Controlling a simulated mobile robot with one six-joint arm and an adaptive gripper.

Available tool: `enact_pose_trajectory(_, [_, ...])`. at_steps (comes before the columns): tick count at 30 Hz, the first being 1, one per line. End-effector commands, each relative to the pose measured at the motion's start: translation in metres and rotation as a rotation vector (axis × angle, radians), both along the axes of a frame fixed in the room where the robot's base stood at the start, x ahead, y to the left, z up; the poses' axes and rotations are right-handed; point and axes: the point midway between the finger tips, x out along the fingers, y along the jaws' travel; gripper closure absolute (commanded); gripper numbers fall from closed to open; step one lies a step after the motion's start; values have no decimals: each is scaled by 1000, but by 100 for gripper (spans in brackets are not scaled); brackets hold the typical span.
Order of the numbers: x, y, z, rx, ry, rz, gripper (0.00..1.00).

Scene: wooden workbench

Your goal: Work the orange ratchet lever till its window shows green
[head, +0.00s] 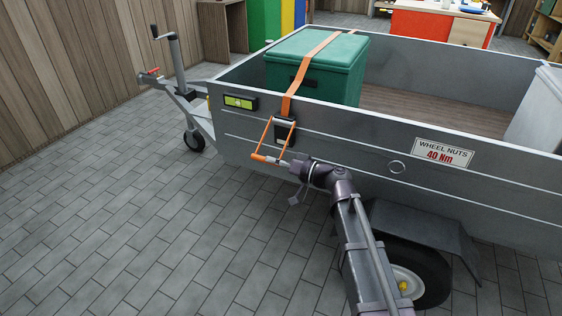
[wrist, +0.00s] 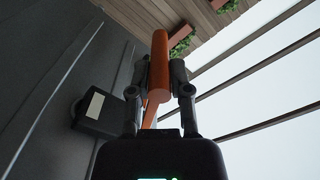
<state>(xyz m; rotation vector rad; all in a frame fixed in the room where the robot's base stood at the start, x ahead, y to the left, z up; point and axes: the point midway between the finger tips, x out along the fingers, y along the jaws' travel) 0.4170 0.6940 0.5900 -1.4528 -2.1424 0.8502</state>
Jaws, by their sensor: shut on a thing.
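The orange ratchet lever (head: 264,138) is a two-armed frame with a grip bar at its lower end, hanging outward from a dark ratchet body (head: 285,134) on the trailer's side. My gripper (head: 279,162) is at that grip bar. In the wrist view my gripper (wrist: 160,78) is shut on the orange bar (wrist: 160,48), with a finger on each side. A dark box with a pale panel (wrist: 95,106) shows left of the fingers, and I see no green on it there. An orange strap (head: 290,98) runs up from the ratchet over a green chest (head: 342,77).
A black-framed yellow-green panel, like a spirit level (head: 240,102), is on the trailer wall left of the ratchet. The grey trailer side (head: 345,141) stands close behind the lever. A wheel (head: 420,275) and mudguard are at lower right. The paved floor (head: 130,220) at left is clear.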

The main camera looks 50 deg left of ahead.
Motion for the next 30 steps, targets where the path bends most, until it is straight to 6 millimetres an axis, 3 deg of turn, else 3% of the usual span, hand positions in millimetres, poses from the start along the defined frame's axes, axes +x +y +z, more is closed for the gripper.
enact_pose_trajectory(16, [-13, 8, 3, 1, -3, 20, 100])
enact_pose_trajectory(17, [-13, 8, 3, 1, -3, 20, 72])
enact_pose_trajectory(20, [-13, 8, 3, 0, -2, 20, 42])
enact_pose_trajectory(30, [-12, 7, 3, 1, -2, 18, 40])
